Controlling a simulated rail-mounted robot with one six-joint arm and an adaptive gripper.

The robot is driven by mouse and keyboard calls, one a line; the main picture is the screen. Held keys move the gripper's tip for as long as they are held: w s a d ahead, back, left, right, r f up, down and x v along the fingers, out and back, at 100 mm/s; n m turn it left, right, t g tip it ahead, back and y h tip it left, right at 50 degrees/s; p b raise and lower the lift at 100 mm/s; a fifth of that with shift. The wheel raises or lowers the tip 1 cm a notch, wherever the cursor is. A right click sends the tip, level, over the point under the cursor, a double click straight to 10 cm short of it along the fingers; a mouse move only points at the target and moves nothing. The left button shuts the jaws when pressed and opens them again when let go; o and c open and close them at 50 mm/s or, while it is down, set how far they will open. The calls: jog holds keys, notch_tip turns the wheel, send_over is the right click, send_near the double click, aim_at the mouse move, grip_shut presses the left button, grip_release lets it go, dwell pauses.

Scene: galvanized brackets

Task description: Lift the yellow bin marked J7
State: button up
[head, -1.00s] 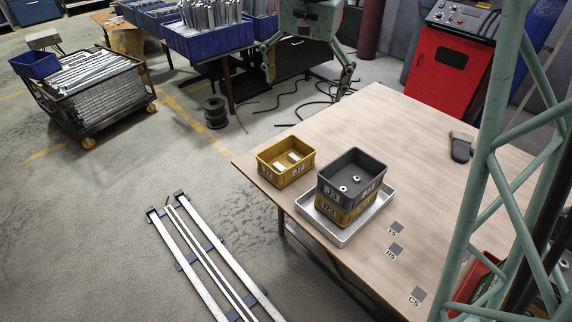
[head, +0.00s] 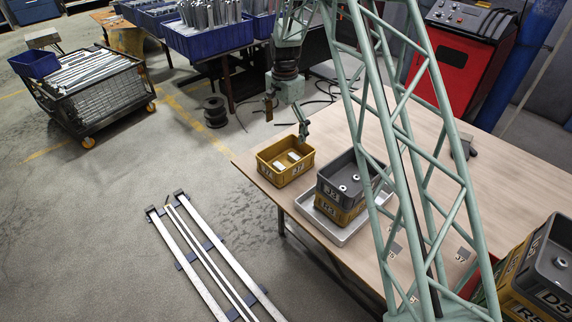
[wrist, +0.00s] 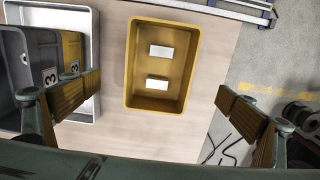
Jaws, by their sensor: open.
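The yellow bin (head: 270,172) stands near the table's left edge, with a small label on its front that appears to read J7. In the wrist view the yellow bin (wrist: 133,62) is seen from above, open, with two white blocks (wrist: 160,51) inside. My gripper (head: 286,117) is just above and behind it in the head view, apart from it. In the wrist view my gripper (wrist: 160,90) is open and empty, one finger on each side of the bin with clear gaps, the bin lying ahead of the fingers.
Beside it a grey bin (head: 336,192) is stacked on another yellow bin (head: 330,208) in a metal tray (head: 350,238), close to the left finger in the wrist view. More stacked bins (head: 545,265) stand at the right. My arm's lattice hides part of the table.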

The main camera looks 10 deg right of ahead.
jog(key=shift+f, duration=0.2)
jog(key=shift+f, duration=0.15)
notch_tip(320, 180, down, 8)
jog(key=shift+f+b, duration=0.15)
jog(key=shift+b, duration=0.3)
dwell(0.3)
jog(key=shift+f, duration=0.15)
send_over(286, 166)
jog(key=shift+f+b, duration=0.4)
jog(key=shift+f, duration=2.05)
jog(key=c, duration=0.8)
